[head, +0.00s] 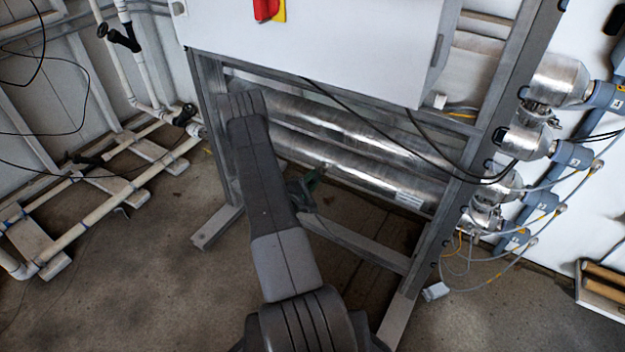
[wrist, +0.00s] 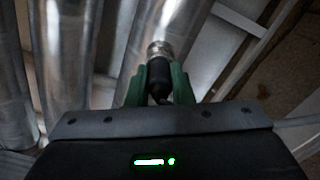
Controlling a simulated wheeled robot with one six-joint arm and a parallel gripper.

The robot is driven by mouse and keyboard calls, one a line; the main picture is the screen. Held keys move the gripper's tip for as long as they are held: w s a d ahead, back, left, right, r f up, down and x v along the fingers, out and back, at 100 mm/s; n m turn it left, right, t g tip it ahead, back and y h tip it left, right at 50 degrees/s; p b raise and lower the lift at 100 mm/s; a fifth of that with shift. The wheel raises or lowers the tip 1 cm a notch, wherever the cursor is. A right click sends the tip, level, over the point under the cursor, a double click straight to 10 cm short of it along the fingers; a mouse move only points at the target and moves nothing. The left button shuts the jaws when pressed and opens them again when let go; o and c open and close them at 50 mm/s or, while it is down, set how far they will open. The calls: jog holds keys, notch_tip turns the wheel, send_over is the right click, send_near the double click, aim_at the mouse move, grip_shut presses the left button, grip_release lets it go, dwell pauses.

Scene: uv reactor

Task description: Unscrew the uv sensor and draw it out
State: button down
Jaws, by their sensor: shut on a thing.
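The uv sensor (wrist: 158,76) shows in the wrist view as a dark cylindrical body below a shiny metal collar (wrist: 159,50), which meets a steel reactor tube (wrist: 178,25). My gripper (wrist: 157,80) has its two green fingers on either side of the dark body and is shut on it. In the head view my gripper (head: 305,186) is down by the lower steel tube, partly hidden behind my arm. The sensor itself cannot be made out in the head view. Whether its thread is still engaged cannot be told.
The grey steel frame (head: 360,252) surrounds the tubes, with a white cabinet (head: 330,45) above. Black cables (head: 420,160) hang across the front. Capped tube ends (head: 530,140) with wires stand at right. White pipes (head: 110,195) run along the left floor. The concrete floor in front is open.

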jog(key=n, duration=0.5)
dwell(0.3)
jog(key=c, duration=1.2)
grip_release()
